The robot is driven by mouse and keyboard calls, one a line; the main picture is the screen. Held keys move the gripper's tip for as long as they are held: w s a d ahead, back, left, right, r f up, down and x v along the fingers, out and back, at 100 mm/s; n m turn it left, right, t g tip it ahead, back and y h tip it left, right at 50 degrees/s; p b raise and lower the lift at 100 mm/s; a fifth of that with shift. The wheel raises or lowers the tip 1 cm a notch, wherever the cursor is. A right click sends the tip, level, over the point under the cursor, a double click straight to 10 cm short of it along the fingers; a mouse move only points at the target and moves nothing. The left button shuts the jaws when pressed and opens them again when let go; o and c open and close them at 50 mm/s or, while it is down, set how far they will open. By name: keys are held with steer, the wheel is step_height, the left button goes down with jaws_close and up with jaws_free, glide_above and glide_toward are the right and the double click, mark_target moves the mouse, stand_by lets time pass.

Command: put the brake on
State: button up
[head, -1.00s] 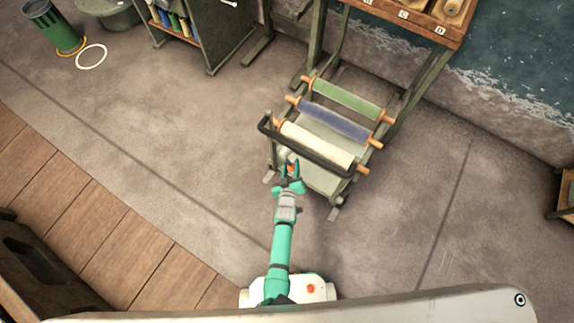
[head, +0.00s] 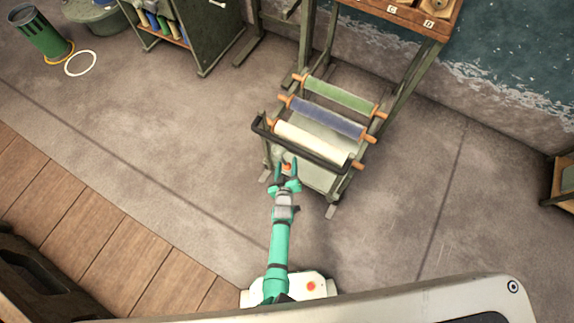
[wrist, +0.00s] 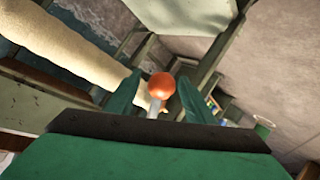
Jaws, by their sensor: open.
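A lever with an orange ball knob and a grey stem stands at the near end of the roller cart; the knob (wrist: 160,86) is in the middle of the wrist view. In the head view the knob (head: 287,167) is a small orange spot at the cart's near left side. My gripper (head: 287,164) is open, with a finger on either side of the knob in the picture. In the wrist view both green fingers (wrist: 162,97) flank the knob with gaps, and contact does not show. The cart (head: 331,210) carries cream, blue and green rolls. The lever's base is hidden.
The cart's dark push handle (head: 310,152) runs above the knob, close to my gripper. The cream roll (head: 312,143) lies just behind it. A wooden-topped stand (head: 440,22) is beyond the cart, with water behind.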

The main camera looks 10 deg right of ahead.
steer(key=v, duration=1)
steer(key=shift+s+r, duration=0.15)
steer(key=shift+s, duration=0.25)
steer(key=shift+s+a, duration=0.1)
steer(key=s+a+r+m+t+y, duration=0.15)
steer(key=s+a+r, duration=0.25)
steer(key=s+r, duration=1.05)
steer(key=s+r+m, duration=0.1)
steer(key=s+r, duration=0.3)
steer(key=r, duration=0.6)
steer(key=s+r+m+y, duration=0.1)
steer(key=s+r, duration=0.3)
steer(key=r, duration=0.5)
steer(key=shift+s+d+r+t, duration=0.2)
steer(key=shift+s+r+t, duration=0.15)
steer(key=shift+s, duration=0.05)
steer(key=c, duration=0.4)
steer(key=shift+a, duration=0.1)
steer(key=shift+c, duration=0.3)
